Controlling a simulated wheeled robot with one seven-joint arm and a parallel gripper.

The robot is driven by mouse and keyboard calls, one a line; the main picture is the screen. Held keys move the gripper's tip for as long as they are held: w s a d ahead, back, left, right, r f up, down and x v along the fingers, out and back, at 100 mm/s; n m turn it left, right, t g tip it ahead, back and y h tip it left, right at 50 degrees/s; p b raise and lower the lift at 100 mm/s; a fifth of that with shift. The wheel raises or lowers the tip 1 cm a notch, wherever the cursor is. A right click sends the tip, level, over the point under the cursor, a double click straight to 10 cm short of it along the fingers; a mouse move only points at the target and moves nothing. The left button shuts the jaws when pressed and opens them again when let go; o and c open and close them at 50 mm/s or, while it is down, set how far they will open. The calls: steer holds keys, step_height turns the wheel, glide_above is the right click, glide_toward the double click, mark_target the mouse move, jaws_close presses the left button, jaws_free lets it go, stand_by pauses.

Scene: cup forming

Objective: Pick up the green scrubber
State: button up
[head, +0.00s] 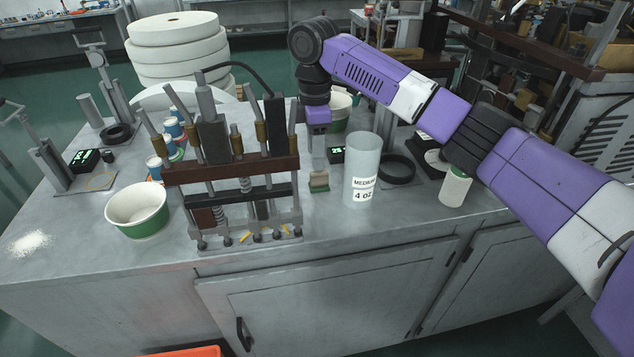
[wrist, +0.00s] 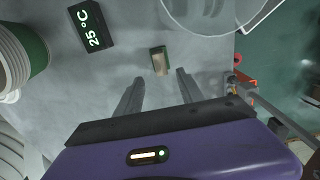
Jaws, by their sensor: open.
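The green scrubber (head: 319,184) is a small block with a green side and a tan side. It stands on the grey worktop between the metal press and the clear cylinder. In the wrist view the scrubber (wrist: 159,60) lies just beyond my fingertips, about centred between them. My gripper (wrist: 160,78) is open, with nothing between its two fingers. In the head view the purple wrist hangs behind the scrubber, and the fingers are hard to make out there.
A clear cylinder labelled 4 OZ (head: 362,165) stands close to the scrubber's right. The press (head: 232,170) is close on its left. A white-green cup (wrist: 30,52) is at the wrist view's left. The front worktop is mostly clear.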

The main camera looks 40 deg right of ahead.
mark_target(319, 173)
steer(key=shift+s+d+f+p, duration=0.2)
steer(key=shift+f+p, duration=0.25)
steer(key=shift+f, duration=1.45)
steer(key=shift+s+d+f+p, duration=0.15)
steer(key=shift+f+p, duration=0.25)
steer(key=shift+f, duration=1.45)
steer(key=shift+a, duration=0.1)
steer(key=shift+c, duration=0.3)
jaws_close()
